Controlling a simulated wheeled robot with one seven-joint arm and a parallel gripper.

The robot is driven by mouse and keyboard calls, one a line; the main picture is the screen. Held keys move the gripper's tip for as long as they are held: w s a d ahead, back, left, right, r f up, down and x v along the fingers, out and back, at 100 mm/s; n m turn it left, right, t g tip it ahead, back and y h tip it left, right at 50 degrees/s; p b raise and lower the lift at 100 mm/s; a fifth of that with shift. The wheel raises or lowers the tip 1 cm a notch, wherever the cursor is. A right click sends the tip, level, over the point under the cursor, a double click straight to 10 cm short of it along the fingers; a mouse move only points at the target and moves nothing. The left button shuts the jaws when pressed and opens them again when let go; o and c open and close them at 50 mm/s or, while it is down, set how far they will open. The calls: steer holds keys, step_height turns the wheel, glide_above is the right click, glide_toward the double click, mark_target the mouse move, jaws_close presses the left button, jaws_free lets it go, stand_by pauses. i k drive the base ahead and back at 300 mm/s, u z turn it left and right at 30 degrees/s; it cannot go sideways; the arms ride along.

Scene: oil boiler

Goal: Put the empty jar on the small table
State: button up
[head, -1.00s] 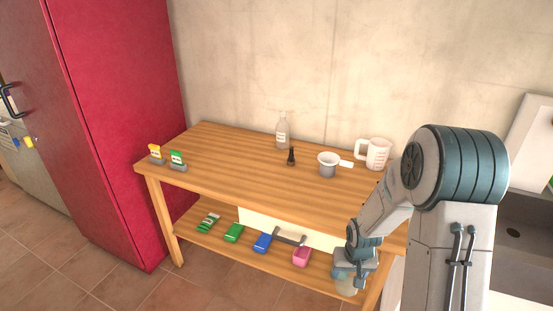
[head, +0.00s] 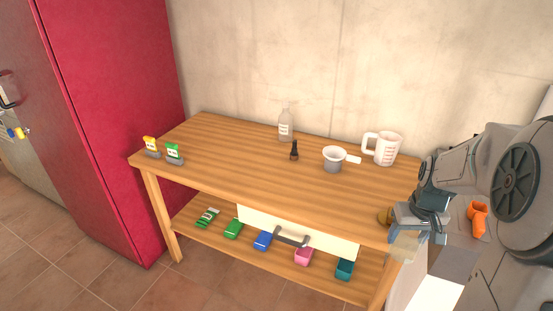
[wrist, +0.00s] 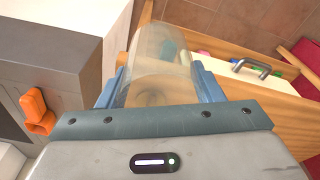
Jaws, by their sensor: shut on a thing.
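My gripper (head: 420,222) is at the right front corner of the wooden table (head: 250,170). It is shut on a clear, empty-looking jar (wrist: 158,62), which lies between the two blue fingers in the wrist view. In the head view the jar (head: 403,246) shows faintly below the gripper, just off the table's right front edge. A brownish round piece (head: 384,217) shows at the gripper's left side; I cannot tell whether it is the jar's lid.
A white jug (head: 384,148), a small grey pot (head: 333,160), a dark small bottle (head: 294,151) and a clear bottle (head: 286,125) stand along the back. Two small packets stand at the left end. The table's front middle is clear. A drawer (head: 270,225) is below.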

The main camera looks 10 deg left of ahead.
mark_target(347, 195)
steer(key=i, duration=0.9)
steer(key=u, duration=0.05)
